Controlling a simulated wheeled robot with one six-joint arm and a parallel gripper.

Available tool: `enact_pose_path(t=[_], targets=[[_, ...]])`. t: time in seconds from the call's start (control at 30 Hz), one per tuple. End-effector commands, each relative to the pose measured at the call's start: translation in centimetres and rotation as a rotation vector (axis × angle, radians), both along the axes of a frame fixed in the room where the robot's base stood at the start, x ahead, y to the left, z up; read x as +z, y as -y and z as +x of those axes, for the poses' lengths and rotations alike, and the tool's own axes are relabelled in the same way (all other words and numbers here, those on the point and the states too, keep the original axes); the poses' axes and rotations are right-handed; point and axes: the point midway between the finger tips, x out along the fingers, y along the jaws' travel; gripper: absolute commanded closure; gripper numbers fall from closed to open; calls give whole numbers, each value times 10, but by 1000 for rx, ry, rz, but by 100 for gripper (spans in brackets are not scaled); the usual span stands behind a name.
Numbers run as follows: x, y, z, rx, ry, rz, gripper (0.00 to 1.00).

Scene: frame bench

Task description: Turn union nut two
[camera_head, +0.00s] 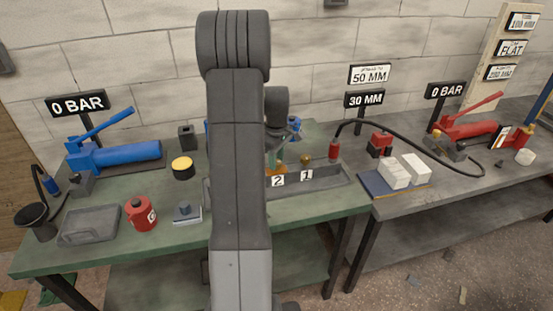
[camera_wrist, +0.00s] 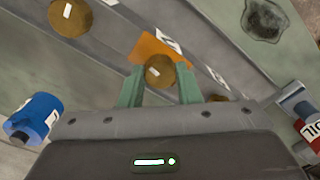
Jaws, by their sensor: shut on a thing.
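A round brass nut (camera_wrist: 160,71) with a white mark sits between the two green fingers of my gripper (camera_wrist: 158,80) in the wrist view. The fingers are shut on its sides. An orange piece (camera_wrist: 148,48) lies just behind it. In the head view my gripper (camera_head: 275,160) is down at the grey trough, beside the plate marked 2 (camera_head: 278,180). My arm hides most of that nut there. Another brass nut (camera_head: 306,159) stands near the plate marked 1 (camera_head: 307,174).
In the wrist view, a marked brass round (camera_wrist: 71,16) lies upper left and a blue cylinder (camera_wrist: 35,118) left. On the green bench (camera_head: 170,250) stand a blue pump (camera_head: 120,155), a red can (camera_head: 140,213) and a grey tray (camera_head: 90,225). A black hose (camera_head: 400,125) crosses at right.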

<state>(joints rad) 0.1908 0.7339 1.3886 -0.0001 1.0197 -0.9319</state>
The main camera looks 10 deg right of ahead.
Motion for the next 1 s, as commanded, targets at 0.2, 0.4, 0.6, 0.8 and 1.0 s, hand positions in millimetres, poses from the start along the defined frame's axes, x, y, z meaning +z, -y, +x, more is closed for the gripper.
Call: enact_pose_path(t=[0.2, 0.4, 0.6, 0.8, 1.0], targets=[[1, 0, 1, -1, 5, -1, 93], [1, 0, 1, -1, 3, 0, 48], [1, 0, 0, -1, 1, 0, 48], [19, 0, 1, -1, 5, -1, 48], [64, 0, 1, -1, 8, -2, 48]])
